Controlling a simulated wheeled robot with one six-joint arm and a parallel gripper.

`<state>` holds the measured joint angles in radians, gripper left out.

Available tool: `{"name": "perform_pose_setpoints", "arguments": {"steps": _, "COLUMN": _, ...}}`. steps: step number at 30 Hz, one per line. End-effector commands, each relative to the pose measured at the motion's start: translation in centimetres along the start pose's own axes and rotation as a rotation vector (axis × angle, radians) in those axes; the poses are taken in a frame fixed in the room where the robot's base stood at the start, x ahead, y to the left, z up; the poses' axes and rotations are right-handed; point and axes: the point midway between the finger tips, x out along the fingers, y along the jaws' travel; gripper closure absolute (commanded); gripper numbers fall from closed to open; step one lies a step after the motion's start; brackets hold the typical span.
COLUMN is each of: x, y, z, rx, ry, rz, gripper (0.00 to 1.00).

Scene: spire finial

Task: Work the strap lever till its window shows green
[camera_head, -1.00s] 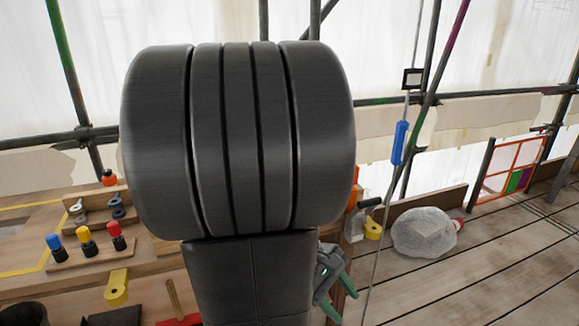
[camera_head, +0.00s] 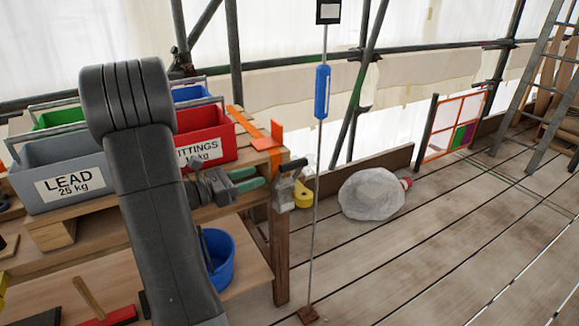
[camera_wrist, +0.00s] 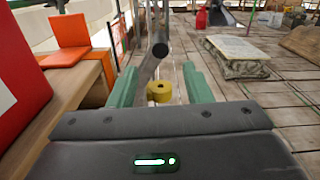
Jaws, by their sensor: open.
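The strap lever appears to be the grey bar (camera_head: 288,170) at the right end of the bench, beside an orange strap. In the wrist view a grey lever (camera_wrist: 152,62) rises just ahead of my fingers. A yellow piece with a hole (camera_wrist: 159,92) shows below it, between the fingers; it is also in the head view (camera_head: 303,195). No indicator window or its colour can be made out. My gripper (camera_head: 248,182), with green fingers, is left of the lever. In the wrist view my gripper (camera_wrist: 160,84) is open, with nothing visibly clasped.
A grey LEAD bin (camera_head: 68,188) and a red FITTINGS bin (camera_head: 208,152) stand on the bench left of my gripper. A blue bucket (camera_head: 220,262) is below. A thin pole with a blue sleeve (camera_head: 322,92) stands right.

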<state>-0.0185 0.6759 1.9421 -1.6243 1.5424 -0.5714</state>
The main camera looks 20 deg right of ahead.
Motion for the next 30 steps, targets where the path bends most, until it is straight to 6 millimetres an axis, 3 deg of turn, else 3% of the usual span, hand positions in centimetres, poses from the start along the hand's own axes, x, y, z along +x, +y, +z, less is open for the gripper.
{"name": "perform_pose_setpoints", "arguments": {"steps": 18, "x": 10.0, "y": -0.1, "z": -0.1, "rx": 0.002, "ry": 0.003, "rz": -0.004, "gripper": 0.55}}
{"name": "perform_pose_setpoints", "arguments": {"steps": 24, "x": 11.6, "y": -0.1, "z": -0.1, "rx": 0.002, "ry": 0.003, "rz": -0.002, "gripper": 0.55}}
{"name": "perform_pose_setpoints", "arguments": {"steps": 30, "x": 12.0, "y": -0.1, "z": 0.0, "rx": 0.002, "ry": 0.002, "rz": 0.000, "gripper": 0.55}}
